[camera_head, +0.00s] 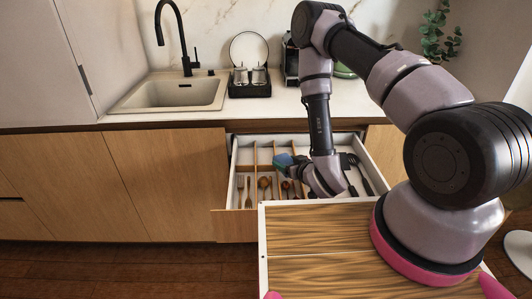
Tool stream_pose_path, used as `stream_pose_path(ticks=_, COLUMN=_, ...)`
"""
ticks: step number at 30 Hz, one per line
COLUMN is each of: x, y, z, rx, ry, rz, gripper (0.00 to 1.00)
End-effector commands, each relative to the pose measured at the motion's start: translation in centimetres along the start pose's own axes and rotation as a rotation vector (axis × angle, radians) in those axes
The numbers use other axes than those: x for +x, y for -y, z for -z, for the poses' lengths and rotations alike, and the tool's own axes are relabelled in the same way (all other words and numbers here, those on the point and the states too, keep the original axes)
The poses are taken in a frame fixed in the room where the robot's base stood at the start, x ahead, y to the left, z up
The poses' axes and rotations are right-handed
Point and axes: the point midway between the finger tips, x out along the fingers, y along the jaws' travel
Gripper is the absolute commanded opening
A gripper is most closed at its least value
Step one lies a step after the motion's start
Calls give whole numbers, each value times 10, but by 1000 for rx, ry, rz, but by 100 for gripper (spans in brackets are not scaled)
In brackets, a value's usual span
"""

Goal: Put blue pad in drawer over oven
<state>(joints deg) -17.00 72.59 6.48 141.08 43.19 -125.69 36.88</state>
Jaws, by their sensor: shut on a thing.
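My gripper (289,169) is shut on the blue pad (283,159), a small block that looks blue with a greenish side. The gripper and pad are over the open drawer (226,223), near its middle dividers. I cannot tell whether the pad touches the dividers or the contents. The drawer is pulled out under the counter and has wooden dividers with cutlery in its compartments. My forearm and wrist hide part of its right side. No oven front can be made out; my own body covers the area below the drawer.
In the drawer lie a fork (240,190), a wooden spoon (264,184) and dark utensils at the right. On the counter (285,106) are a sink (170,92) with a black faucet (186,40) and a black rack (249,88) with cups. Closed cabinets (165,175) stand left of the drawer.

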Motion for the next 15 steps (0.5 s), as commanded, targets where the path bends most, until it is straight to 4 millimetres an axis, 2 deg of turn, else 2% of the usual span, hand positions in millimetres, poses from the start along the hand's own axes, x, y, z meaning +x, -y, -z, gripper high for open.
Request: stream_pose_path(ticks=15, x=124, y=1, z=53, rx=-2, ry=-6, rz=2, gripper=13)
